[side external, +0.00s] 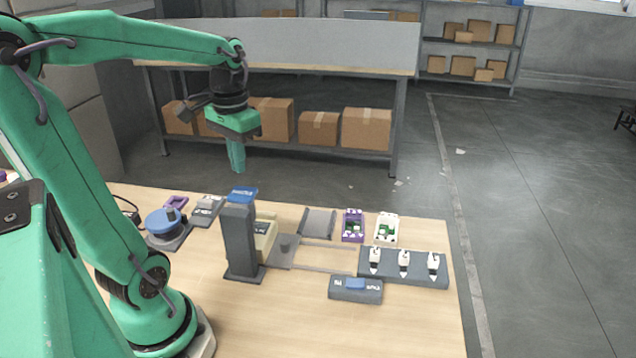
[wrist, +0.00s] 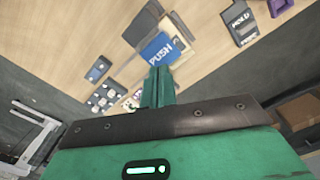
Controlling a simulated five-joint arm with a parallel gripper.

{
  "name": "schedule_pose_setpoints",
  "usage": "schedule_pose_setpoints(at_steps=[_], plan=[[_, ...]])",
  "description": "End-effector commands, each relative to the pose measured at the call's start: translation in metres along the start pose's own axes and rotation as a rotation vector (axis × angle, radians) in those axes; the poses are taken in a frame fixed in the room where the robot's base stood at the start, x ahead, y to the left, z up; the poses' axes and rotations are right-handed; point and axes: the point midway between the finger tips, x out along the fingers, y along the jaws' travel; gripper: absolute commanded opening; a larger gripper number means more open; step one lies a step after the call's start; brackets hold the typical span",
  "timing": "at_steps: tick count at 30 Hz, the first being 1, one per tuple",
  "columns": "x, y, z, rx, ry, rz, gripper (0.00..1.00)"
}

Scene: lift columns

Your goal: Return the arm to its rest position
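My gripper (side external: 237,168) hangs pointing down in the side view, high above the back of the wooden table (side external: 420,325). It is clear of everything on the table. Its green fingers (wrist: 158,88) also show in the wrist view, together with nothing visible between them. My arm is raised, with its forearm reaching out to the right. A dark grey column (side external: 241,245) with a blue pad on top (side external: 243,194) stands upright on the table, below and apart from my fingers. The blue pad, marked PUSH, shows beyond the fingertips in the wrist view (wrist: 160,48).
Left of the column are a blue round knob (side external: 165,222) and a grey block (side external: 207,208), marked HOLD in the wrist view (wrist: 239,20). Right are a purple tray (side external: 346,234), a white tray (side external: 378,239), a switch block (side external: 343,295) and a toggle block (side external: 420,275). Shelves stand behind.

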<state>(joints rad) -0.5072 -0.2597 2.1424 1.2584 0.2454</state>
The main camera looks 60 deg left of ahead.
Motion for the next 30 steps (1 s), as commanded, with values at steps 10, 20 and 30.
schedule_pose_setpoints(at_steps=[10, 20, 30], plan=[[-0.001, 0.001, 0.0, 0.001, 0.002, 0.0, 0.0], [-0.003, 0.03, 0.006, 0.058, 0.097, -0.017, 0.0], [-0.004, 0.092, 0.03, 0.184, 0.338, 0.005, 0.0]])
